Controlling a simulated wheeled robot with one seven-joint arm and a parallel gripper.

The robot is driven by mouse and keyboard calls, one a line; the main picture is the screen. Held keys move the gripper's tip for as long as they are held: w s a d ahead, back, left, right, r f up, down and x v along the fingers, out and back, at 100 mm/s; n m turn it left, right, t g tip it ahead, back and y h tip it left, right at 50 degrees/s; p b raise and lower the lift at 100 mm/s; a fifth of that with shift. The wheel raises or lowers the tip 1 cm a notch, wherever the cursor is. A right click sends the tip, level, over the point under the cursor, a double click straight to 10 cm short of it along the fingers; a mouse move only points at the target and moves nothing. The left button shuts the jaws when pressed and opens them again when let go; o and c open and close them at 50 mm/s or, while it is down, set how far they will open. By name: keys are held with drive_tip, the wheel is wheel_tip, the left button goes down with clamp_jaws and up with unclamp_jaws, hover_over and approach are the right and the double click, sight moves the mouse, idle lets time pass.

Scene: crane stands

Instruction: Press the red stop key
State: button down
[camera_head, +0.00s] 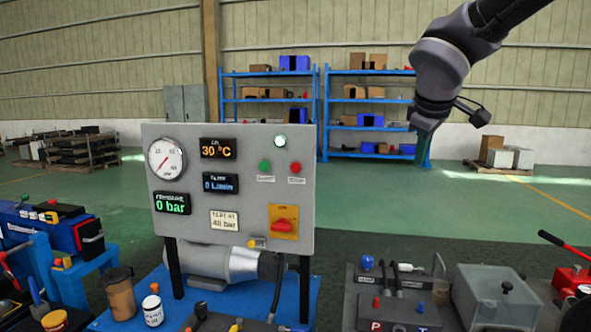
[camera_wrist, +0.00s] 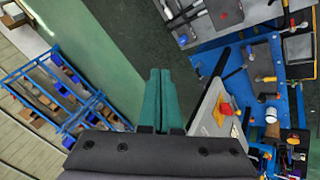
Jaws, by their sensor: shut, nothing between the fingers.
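The red stop key (camera_head: 295,167) is a small round button on the upright grey panel (camera_head: 260,130), just right of a green key (camera_head: 265,166). My gripper (camera_head: 423,148) hangs to the right of the panel, apart from it, with its green fingers pointing down. In the wrist view the two green fingers (camera_wrist: 160,98) lie side by side, shut with nothing between them. The grey panel shows there edge-on at an angle (camera_wrist: 212,105), right of the fingers, with the red rotary switch on its face. I cannot make out the stop key in the wrist view.
The panel also carries a gauge (camera_head: 166,161), displays, and a red rotary switch (camera_head: 284,225) on a yellow plate below the keys. Blue shelves (camera_head: 270,98) stand far behind.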

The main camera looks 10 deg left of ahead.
sight(295, 168)
drive_tip(key=s+a+f+n+y, duration=0.1)
drive_tip(key=a+n, duration=0.6)
drive_tip(key=a, duration=0.7)
drive_tip(key=s+a+f+n+t+y, duration=0.1)
drive_tip(key=a+f+n, duration=0.4)
drive_tip(key=a, duration=1)
drive_tip(key=s+n+y, duration=0.1)
drive_tip(key=n+y, duration=0.1)
drive_tip(key=shift+s+f+n+t, duration=0.15)
drive_tip(key=shift+s+n+t, duration=0.15)
drive_tip(key=shift+n, duration=0.1)
drive_tip(key=shift+w+d, duration=0.1)
drive_tip(key=shift+w, duration=0.1)
drive_tip(key=shift+w, duration=4.3)
drive_tip(key=shift+w, duration=0.1)
drive_tip(key=shift+w, duration=0.3)
